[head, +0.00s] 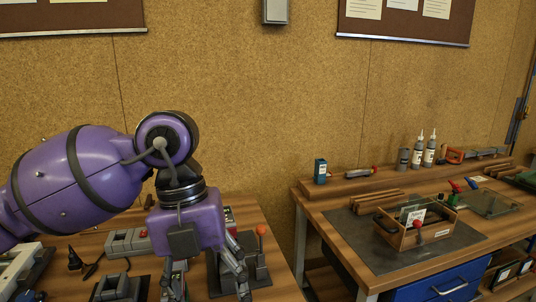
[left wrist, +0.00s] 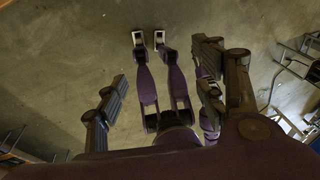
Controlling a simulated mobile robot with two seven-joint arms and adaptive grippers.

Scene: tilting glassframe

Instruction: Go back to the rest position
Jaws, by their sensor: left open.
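My left gripper (head: 208,288) hangs fingers-down over the left wooden table (head: 262,207) in the head view. Its two fingers are spread apart with no object visible between them. In the left wrist view the fingers (left wrist: 160,70) also stand wide apart, with the grey floor and purple parts of my own body behind. My purple left arm reaches in from the left edge of the head view. My right gripper is in neither view.
A grey device with a red-knobbed lever (head: 261,231) stands close right of the gripper. Grey boxes (head: 128,242) lie left of it. The right workbench (head: 335,263) carries a wooden tray (head: 410,240), bottles (head: 429,150) and a glass plate (head: 488,203). A gap separates the tables.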

